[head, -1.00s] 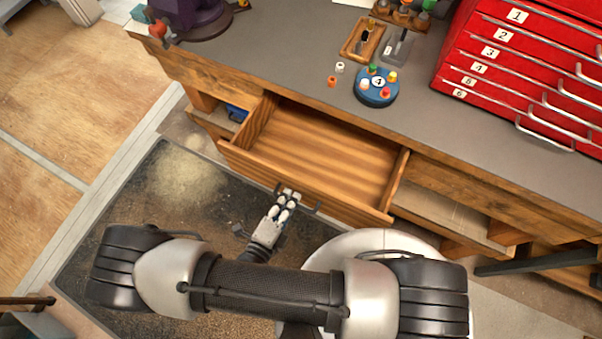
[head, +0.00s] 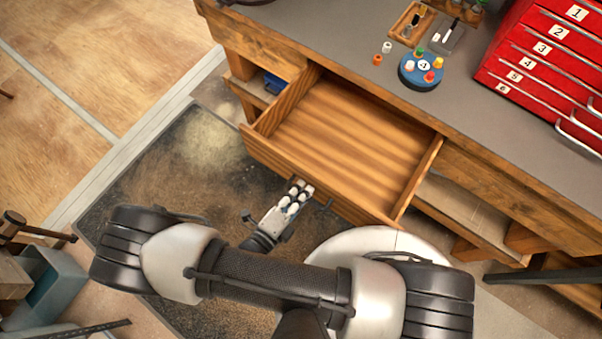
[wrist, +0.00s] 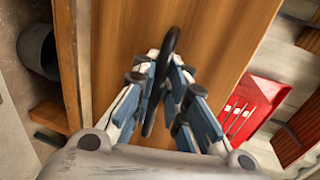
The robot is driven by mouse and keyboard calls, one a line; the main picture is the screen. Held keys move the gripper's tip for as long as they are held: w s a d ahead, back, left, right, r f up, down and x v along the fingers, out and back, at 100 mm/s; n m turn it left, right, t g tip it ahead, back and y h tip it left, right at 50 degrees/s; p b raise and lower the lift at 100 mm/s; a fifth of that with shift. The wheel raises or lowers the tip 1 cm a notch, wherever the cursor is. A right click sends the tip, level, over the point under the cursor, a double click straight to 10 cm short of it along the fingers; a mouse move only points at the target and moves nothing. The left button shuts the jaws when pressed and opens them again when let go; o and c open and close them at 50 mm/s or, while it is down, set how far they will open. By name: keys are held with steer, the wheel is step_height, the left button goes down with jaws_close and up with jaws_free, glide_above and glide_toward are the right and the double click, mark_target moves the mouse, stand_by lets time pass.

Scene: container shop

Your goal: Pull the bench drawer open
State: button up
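The bench drawer (head: 355,125) is a wooden drawer standing well out of the workbench (head: 465,115), and its inside looks empty. Its front panel (wrist: 215,50) fills the middle of the wrist view. A dark bar handle (wrist: 160,85) stands out from that panel; one end of the handle (head: 328,206) also shows in the head view. My gripper (head: 300,190) is at the drawer front. In the wrist view my gripper (wrist: 164,66) has its fingers closed in on both sides of the handle. The exact finger contact is partly hidden.
On the benchtop are a blue round holder (head: 421,72) with coloured pegs, a wooden tray (head: 411,22) and a red drawer cabinet (head: 545,65). A dark mat (head: 165,175) lies on the floor before the bench. A grey-blue bin (head: 55,285) stands at the lower left.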

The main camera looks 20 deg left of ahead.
steer(key=shift+o, duration=0.3)
steer(key=shift+s+a, duration=0.15)
steer(key=shift+s, duration=0.1)
steer(key=v, duration=1.1)
steer(key=shift+s, duration=0.25)
steer(key=shift+r, duration=0.1)
steer(key=w+d+r+m+g+h, duration=0.1)
steer(key=w+d+r+m+g, duration=0.25)
steer(key=r+m, duration=0.35)
steer(key=w+d+r+m+g, duration=0.2)
steer(key=w+r+m+g, duration=0.3)
steer(key=m, duration=0.4)
steer(key=w+d+r+m+g+h, duration=0.1)
steer(key=w+d+r+m+g, duration=0.25)
steer(key=r+m, duration=0.4)
steer(key=d+r+m+t+y, duration=0.1)
steer(key=d+r+m+y, duration=0.2)
steer(key=d+r+m, duration=0.4)
steer(key=s+d+r+m+t+y, duration=0.1)
steer(key=d+r+m+y, duration=0.3)
steer(key=m, duration=1.5)
steer(key=d+r, duration=0.4)
steer(key=d, duration=0.1)
steer(key=shift+s+r, duration=0.15)
steer(key=shift+r, duration=0.05)
